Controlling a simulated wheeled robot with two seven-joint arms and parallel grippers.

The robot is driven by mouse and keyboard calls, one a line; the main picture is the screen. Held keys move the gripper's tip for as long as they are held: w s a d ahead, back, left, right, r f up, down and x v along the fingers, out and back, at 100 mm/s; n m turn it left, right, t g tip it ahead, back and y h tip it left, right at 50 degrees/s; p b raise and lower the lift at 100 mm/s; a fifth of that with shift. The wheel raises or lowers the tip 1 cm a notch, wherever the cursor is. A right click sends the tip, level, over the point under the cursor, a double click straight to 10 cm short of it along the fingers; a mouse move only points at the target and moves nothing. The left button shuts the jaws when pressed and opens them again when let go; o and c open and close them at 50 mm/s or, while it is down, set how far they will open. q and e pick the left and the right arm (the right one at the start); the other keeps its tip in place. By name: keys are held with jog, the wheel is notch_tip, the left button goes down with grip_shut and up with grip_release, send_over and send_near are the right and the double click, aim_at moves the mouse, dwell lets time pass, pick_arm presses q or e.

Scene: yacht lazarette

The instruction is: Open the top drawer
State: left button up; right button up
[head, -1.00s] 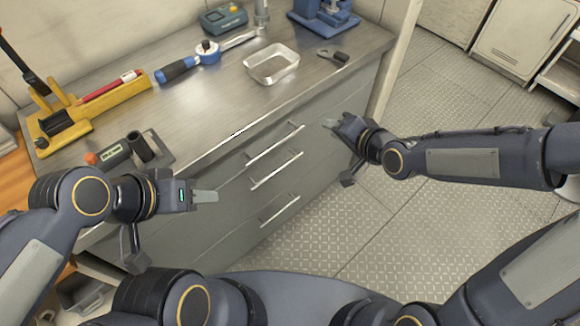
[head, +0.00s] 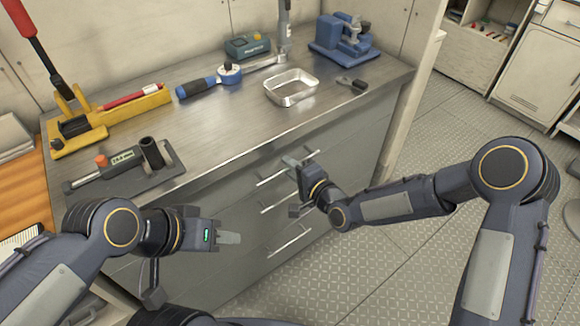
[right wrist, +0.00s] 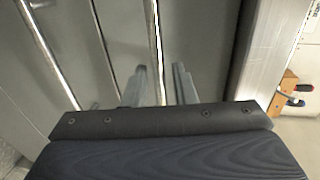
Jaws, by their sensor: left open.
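The grey top drawer (head: 345,140) is shut under the counter, with a slim metal bar handle (head: 270,178). My right gripper (head: 299,160) is at the right part of this handle. In the right wrist view, the top handle (right wrist: 156,45) runs between the two fingers of my right gripper (right wrist: 162,84), which are apart on either side of it. I cannot tell whether they touch it. My left gripper (head: 229,238) is open and empty, in front of the cabinet's left part.
Lower drawers have similar handles, one at the bottom (head: 290,240). The counter (head: 225,130) holds a metal tray (head: 291,86), a torque wrench (head: 205,84), a yellow rack (head: 110,115) and a blue vise (head: 345,38). Open floor (head: 400,250) lies right of the cabinet.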

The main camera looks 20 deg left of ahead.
jog(key=shift+w+a, duration=0.2)
jog(key=shift+a, duration=0.05)
grip_shut()
jog(key=shift+f, duration=0.1)
